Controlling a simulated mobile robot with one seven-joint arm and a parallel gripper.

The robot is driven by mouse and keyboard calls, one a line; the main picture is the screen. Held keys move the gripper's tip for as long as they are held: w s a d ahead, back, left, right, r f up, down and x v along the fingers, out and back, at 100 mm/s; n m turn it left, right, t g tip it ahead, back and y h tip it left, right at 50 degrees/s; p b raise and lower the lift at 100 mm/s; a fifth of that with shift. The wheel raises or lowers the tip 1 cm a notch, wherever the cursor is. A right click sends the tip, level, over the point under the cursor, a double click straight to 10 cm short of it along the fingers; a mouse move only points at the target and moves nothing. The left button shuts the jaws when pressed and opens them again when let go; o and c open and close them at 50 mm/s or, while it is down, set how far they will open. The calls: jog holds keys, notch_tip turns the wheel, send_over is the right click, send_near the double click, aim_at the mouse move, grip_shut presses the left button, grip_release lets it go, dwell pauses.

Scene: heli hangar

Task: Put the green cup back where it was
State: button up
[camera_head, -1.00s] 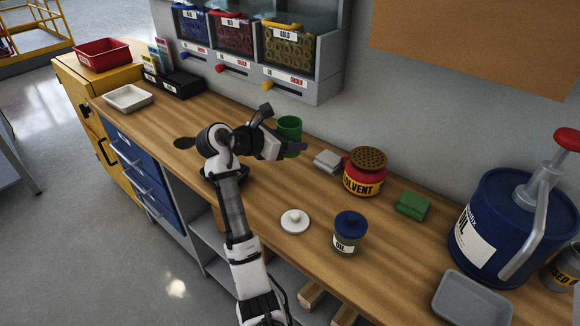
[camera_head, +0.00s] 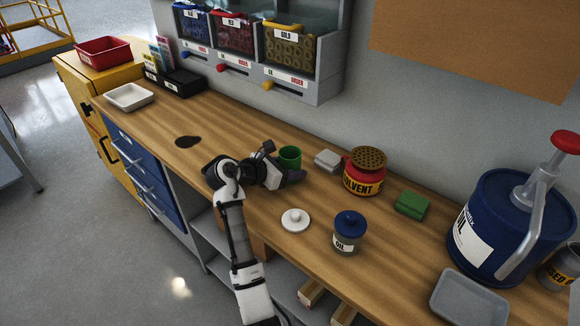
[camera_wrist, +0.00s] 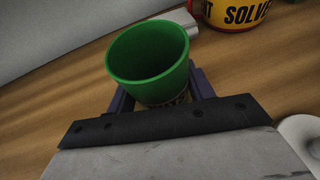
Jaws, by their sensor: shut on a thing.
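The green cup (camera_head: 290,156) is at the middle of the wooden workbench, near the wall side, left of the solvent can. In the wrist view the green cup (camera_wrist: 148,62) stands upright with its open mouth facing up, and it looks empty. My gripper (camera_head: 293,172) is shut on the cup, with a dark finger on each side of it in the wrist view (camera_wrist: 160,92). The cup is low at the bench top; I cannot tell whether its base touches the wood. Its lower part is partly hidden by my gripper.
A red solvent can (camera_head: 365,172) and a grey block (camera_head: 328,160) stand right of the cup. A white lid (camera_head: 295,220) and an oil jar (camera_head: 348,232) are in front. A dark spill (camera_head: 188,142) lies on clear bench (camera_head: 150,125) to the left.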

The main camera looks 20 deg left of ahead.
jog(key=o, duration=1)
jog(key=shift+o, duration=0.2)
